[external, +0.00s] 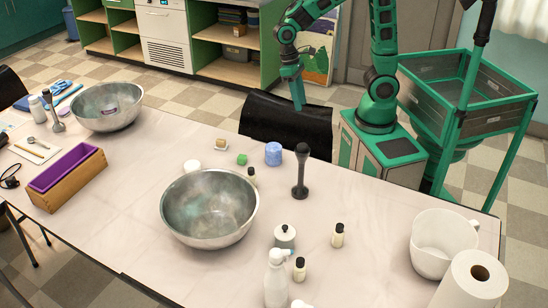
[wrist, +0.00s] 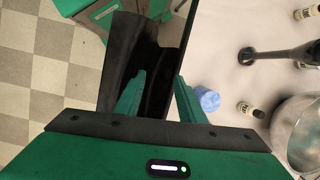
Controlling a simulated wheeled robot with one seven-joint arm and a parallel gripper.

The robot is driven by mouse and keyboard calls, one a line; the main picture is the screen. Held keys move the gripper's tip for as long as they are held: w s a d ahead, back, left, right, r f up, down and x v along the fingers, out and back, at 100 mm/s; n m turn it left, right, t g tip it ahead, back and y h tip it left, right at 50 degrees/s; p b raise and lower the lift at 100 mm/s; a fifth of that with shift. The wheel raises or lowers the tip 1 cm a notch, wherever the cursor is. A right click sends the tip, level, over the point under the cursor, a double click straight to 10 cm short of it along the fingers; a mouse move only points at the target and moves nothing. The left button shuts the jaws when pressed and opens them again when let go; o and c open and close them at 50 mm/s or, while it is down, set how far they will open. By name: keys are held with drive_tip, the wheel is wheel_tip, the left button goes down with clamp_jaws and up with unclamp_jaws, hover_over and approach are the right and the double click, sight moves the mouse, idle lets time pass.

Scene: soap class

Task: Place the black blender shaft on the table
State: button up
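The black blender shaft (external: 300,172) stands upright on the table (external: 350,205), bell end down, right of the large metal bowl. It also shows in the wrist view (wrist: 280,53) at the right, with its bell end toward the picture's middle. My gripper (external: 298,104) is beyond the table's far edge, over the black chair, apart from the shaft. In the wrist view my gripper (wrist: 159,76) has its two green fingers spread with nothing between them. A similar grey shaft (external: 57,118) stands at the far left of the table.
A metal bowl (external: 210,210), a blue jar (external: 273,154) and small bottles (external: 338,235) stand around the shaft. A white pitcher (external: 440,245) and paper roll (external: 470,285) are at the right. The black chair (external: 285,125) is at the table's far edge.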

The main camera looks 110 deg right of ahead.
drive_tip(key=s+d+r+t+h, duration=0.1)
drive_tip(key=s+d, duration=0.3)
drive_tip(key=s, duration=0.4)
drive_tip(key=s+d+r+n+t+h, duration=0.1)
drive_tip(key=s+d+r, duration=0.2)
drive_tip(key=s, duration=0.6)
drive_tip(key=shift+s+d, duration=0.15)
drive_tip(key=shift+d, duration=0.95)
